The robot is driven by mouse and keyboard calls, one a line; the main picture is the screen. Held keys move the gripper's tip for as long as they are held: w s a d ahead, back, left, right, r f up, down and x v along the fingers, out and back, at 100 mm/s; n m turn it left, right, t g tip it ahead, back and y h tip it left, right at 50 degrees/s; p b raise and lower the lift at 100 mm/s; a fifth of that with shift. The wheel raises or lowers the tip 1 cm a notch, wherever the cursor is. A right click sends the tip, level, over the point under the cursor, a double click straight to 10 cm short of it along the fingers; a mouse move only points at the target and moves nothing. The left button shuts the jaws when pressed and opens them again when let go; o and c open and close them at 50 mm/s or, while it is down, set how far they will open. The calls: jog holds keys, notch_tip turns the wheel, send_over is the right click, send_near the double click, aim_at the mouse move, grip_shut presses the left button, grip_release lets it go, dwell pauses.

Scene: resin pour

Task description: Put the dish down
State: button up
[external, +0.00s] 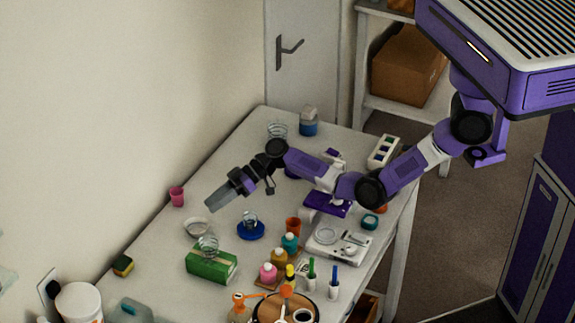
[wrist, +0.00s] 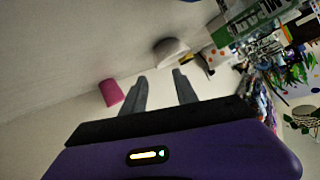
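A shallow, greyish dish (external: 198,227) rests on the table in front of my gripper, left of the blue disc. In the wrist view the dish (wrist: 171,51) shows pale and upright on the tabletop, beyond my fingertips and apart from them. My gripper (external: 218,201) is stretched over the far left part of the table, a little above it. In the wrist view the two grey fingers of my gripper (wrist: 159,80) stand apart with only bare table between them. Nothing is held.
A pink cup (external: 177,196) stands near the wall, left of my gripper; it also shows in the wrist view (wrist: 111,92). A green box (external: 211,265), a blue disc (external: 251,231) with glassware, and several small bottles crowd the nearer table. A scale (external: 338,243) stands right.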

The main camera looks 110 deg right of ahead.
jog(key=p+v, duration=0.1)
jog(key=v, duration=0.3)
jog(key=shift+s, duration=0.1)
dwell(0.5)
